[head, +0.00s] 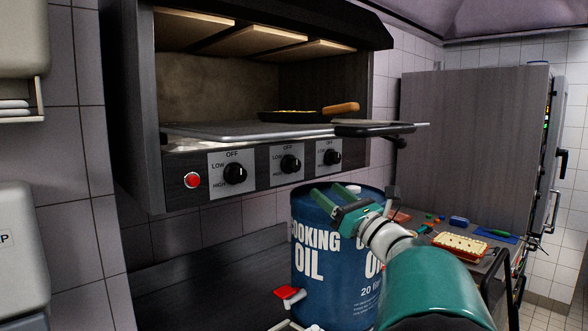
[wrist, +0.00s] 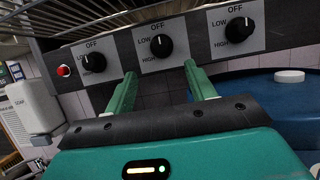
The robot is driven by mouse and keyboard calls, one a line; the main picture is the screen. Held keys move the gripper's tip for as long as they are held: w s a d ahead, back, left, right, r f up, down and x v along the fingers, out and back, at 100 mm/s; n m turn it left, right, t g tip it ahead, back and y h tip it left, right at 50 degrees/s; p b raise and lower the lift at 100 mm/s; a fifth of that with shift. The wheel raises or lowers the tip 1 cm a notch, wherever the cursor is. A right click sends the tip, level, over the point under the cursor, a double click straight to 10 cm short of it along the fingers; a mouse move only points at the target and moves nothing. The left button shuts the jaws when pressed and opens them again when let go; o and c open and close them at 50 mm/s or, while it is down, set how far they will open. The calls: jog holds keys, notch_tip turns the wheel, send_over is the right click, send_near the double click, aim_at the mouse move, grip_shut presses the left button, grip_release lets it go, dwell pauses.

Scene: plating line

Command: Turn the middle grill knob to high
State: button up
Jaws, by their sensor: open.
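The grill panel carries three black knobs, each on a grey plate marked OFF, LOW and HIGH. The middle knob (head: 290,164) is between the left knob (head: 235,173) and the right knob (head: 332,157). In the wrist view the middle knob (wrist: 161,46) shows in full, just beyond the fingertips. My gripper (head: 317,204) is open and empty, below and in front of the panel. In the wrist view my gripper (wrist: 160,71) has its two green fingers apart, lined up below the middle knob and not touching it.
A red button (head: 192,180) is left of the knobs. A pan (head: 300,115) with a wooden handle sits on the grill, and a dark handle juts out at right. A blue cooking oil drum (head: 315,245) stands below, close behind my gripper. A white soap dispenser (wrist: 35,110) hangs at left.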

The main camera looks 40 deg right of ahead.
aim_at(297, 167)
jog(key=x, duration=1.2)
jog(key=shift+d+f, duration=0.1)
jog(key=shift+f, duration=0.1)
jog(key=shift+c, duration=0.2)
jog(key=c, duration=0.7)
